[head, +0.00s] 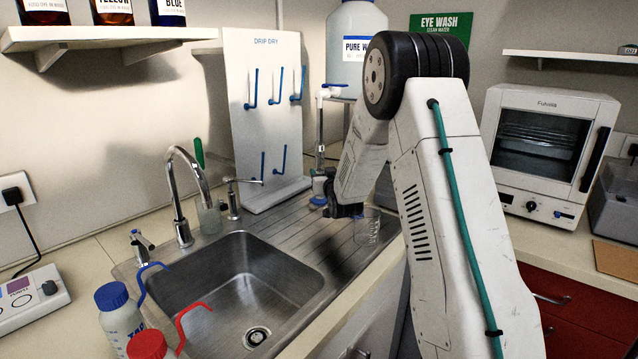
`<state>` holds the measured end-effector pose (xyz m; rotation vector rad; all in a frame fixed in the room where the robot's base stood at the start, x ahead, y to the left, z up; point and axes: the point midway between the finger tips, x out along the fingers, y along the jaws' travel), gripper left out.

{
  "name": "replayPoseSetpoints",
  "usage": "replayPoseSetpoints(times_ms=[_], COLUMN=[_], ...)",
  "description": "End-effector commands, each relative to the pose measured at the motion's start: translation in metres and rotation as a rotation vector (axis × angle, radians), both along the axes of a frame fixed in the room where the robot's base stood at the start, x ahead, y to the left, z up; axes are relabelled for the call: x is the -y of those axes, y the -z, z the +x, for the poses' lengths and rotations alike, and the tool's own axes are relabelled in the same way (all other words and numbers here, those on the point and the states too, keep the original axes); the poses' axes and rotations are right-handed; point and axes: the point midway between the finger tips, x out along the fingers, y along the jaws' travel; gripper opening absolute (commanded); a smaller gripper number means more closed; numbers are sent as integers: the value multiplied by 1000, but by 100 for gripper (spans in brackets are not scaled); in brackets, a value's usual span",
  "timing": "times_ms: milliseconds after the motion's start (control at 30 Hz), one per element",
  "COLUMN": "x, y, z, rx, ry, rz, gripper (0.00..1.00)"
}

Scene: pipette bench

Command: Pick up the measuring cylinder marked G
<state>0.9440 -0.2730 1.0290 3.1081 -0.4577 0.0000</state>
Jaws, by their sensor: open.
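No letter G can be read on anything in view, so I cannot tell which vessel is the marked measuring cylinder. A clear glass vessel (367,228) stands on the ridged steel drainer, just right of my gripper. A small vessel with a blue base (318,190) stands further back, left of my arm, below the water container's tap; its marking is too small to read. My gripper (346,211) is dark, open and low over the drainer, between these two. My arm may hide other things behind it.
The sink (250,285) with its tall tap (185,200) lies to the left. A drip-dry board (265,115) with blue pegs stands behind the drainer. An oven (545,150) is at right. The front part of the drainer is bare.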

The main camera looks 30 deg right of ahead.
Motion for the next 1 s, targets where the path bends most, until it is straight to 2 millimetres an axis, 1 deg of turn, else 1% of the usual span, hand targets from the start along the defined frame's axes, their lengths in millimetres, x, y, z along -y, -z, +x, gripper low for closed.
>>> replayPoseSetpoints(times_ms=[200, 300, 400, 600, 633, 667, 700, 767, 800, 833, 1000], x=[9, 13, 15, 15, 15, 15, 15, 15, 15, 15, 15], y=[0, 0, 0, 0, 0, 0, 0, 0, 0, 0, -1], z=[32, 44, 49, 50, 49, 49, 49, 49, 49, 49, 49], rx=[1, 0, 0, 0, 0, 0, 0, 0, 0, 0, 1], ry=[0, 0, 0, 0, 0, 0, 0, 0, 0, 0, 0], rz=[0, 0, 0, 0, 0, 0, 0, 0, 0, 0, 0], gripper=[53, 53, 53, 53, 50, 42, 31, 14, 3, 0, 0])
